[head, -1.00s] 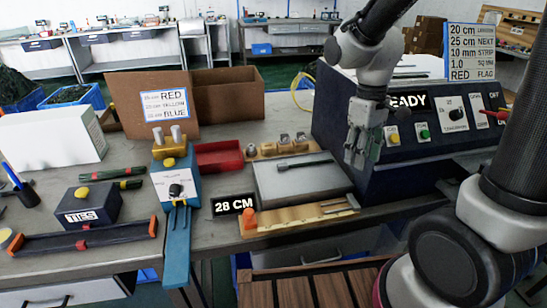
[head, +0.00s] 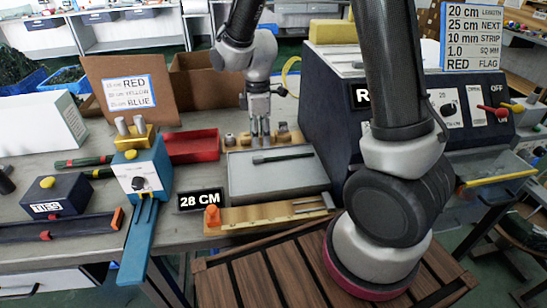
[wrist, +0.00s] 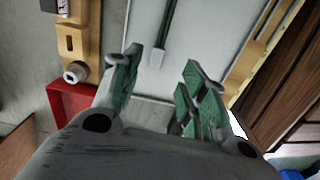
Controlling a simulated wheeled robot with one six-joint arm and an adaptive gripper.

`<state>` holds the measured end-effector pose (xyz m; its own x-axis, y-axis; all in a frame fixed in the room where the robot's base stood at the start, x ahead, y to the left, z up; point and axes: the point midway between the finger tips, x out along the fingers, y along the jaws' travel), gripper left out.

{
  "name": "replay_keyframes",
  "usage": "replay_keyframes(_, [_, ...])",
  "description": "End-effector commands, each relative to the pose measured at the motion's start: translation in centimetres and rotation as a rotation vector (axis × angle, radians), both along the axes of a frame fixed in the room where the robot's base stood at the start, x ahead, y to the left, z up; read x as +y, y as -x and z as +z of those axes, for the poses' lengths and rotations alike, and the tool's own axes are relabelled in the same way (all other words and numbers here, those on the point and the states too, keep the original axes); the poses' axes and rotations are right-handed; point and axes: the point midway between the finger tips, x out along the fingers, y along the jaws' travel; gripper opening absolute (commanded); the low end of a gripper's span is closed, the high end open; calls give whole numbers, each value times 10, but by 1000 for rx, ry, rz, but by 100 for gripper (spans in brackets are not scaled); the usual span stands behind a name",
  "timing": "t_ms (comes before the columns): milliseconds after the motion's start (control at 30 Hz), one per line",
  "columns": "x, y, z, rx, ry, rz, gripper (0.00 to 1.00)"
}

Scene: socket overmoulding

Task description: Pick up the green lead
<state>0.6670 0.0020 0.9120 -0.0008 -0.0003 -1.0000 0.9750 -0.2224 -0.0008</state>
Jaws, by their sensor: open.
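A dark green lead (head: 282,158) lies on the grey plate (head: 290,182) in the middle of the bench. In the wrist view the lead (wrist: 168,22) runs up from a pale end and lies just beyond my fingertips, roughly in line with the gap between them. My gripper (head: 260,140) points down at the plate's back left edge, beside the lead's left end. In the wrist view my gripper (wrist: 158,80) is open, with green finger pads apart and nothing between them. How high the fingertips are above the plate I cannot tell.
A wooden holder (head: 288,138) stands behind the plate, a red tray (head: 190,146) to its left. A wooden strip with an orange end (head: 265,217) and a 28 CM sign (head: 201,199) are in front. The dark machine (head: 335,105) stands close on the right.

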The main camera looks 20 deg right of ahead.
Motion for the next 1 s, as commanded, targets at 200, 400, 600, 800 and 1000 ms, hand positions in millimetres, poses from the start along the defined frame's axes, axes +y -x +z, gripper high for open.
replay_keyframes(200, [-1,0,-15,2,1,31,43])
replay_keyframes(400, [-3,-1,-41,2,1,29,43])
replay_keyframes(600, [-5,-2,-71,2,1,29,43])
replay_keyframes(800, [-5,-2,-78,-1,-1,28,43])
replay_keyframes(1000, [-5,-2,-78,-1,-1,28,28])
